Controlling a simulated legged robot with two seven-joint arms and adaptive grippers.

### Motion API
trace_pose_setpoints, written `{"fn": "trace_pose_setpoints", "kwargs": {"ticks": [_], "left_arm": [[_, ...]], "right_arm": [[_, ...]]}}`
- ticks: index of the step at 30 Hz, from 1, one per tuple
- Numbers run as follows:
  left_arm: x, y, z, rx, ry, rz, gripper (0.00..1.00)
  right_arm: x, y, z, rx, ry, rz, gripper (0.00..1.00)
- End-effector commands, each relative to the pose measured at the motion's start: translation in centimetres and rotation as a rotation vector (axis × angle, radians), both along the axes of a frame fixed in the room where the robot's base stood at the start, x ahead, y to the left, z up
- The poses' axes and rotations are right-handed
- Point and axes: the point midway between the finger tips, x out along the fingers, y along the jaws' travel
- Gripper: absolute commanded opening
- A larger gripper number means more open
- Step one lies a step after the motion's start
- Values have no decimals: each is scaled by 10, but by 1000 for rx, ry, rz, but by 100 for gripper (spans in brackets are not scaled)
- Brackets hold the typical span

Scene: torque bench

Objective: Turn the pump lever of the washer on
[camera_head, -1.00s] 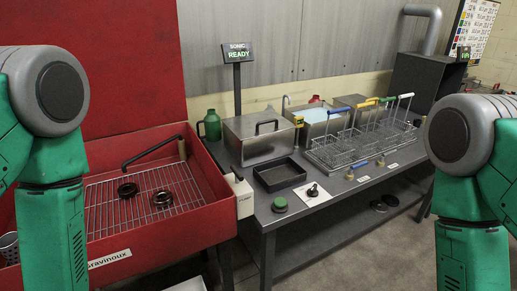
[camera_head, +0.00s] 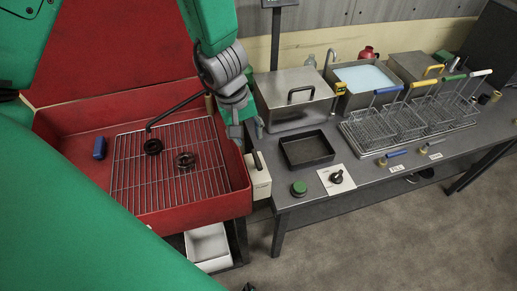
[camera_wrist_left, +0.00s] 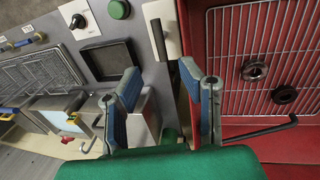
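The red washer (camera_head: 75,140) is a basin with a wire rack at the left of the head view. On its right side is a white pump box (camera_head: 259,183) with a black lever (camera_head: 257,160). The box (camera_wrist_left: 166,12) and lever (camera_wrist_left: 157,38) also show at the top of the left wrist view. My left gripper (camera_head: 246,127) hangs over the washer's right rim, just behind the box. In the left wrist view its two blue-padded fingers (camera_wrist_left: 162,74) are apart with nothing between them. The lever is beyond the fingertips, seemingly not touched. My right gripper is not in view.
Two black rings (camera_head: 186,160) and a bent black spout (camera_head: 176,108) are on or over the rack. Right of the washer, the bench holds a lidded steel tank (camera_head: 293,105), a black tray (camera_head: 307,148), a green button (camera_head: 299,187), a black knob (camera_head: 336,177) and several wire baskets (camera_head: 405,115).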

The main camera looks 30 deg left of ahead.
Motion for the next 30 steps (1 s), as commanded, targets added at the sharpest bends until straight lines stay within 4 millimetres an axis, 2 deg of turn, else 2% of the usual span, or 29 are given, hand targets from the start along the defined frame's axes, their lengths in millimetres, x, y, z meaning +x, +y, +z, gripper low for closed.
{"fn": "trace_pose_setpoints", "kwargs": {"ticks": [1, 3, 9, 12, 18, 27, 28, 30], "left_arm": [[2, -2, -17, -3, 2, 1, 34], [4, -3, -33, -2, 3, 2, 34], [11, -6, -74, -3, 1, 1, 34], [13, -6, -87, -3, 1, 0, 34], [16, -9, -99, -1, 1, 0, 34], [17, -12, -99, 1, 1, -1, 34], [17, -12, -99, 1, 1, -1, 31], [17, -11, -99, 1, 1, -1, 6]], "right_arm": [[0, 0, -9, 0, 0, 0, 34], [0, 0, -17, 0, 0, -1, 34], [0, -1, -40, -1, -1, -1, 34], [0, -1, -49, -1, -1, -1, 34], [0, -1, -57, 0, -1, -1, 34], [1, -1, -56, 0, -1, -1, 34], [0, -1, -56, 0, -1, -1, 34], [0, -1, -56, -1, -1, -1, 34]]}}
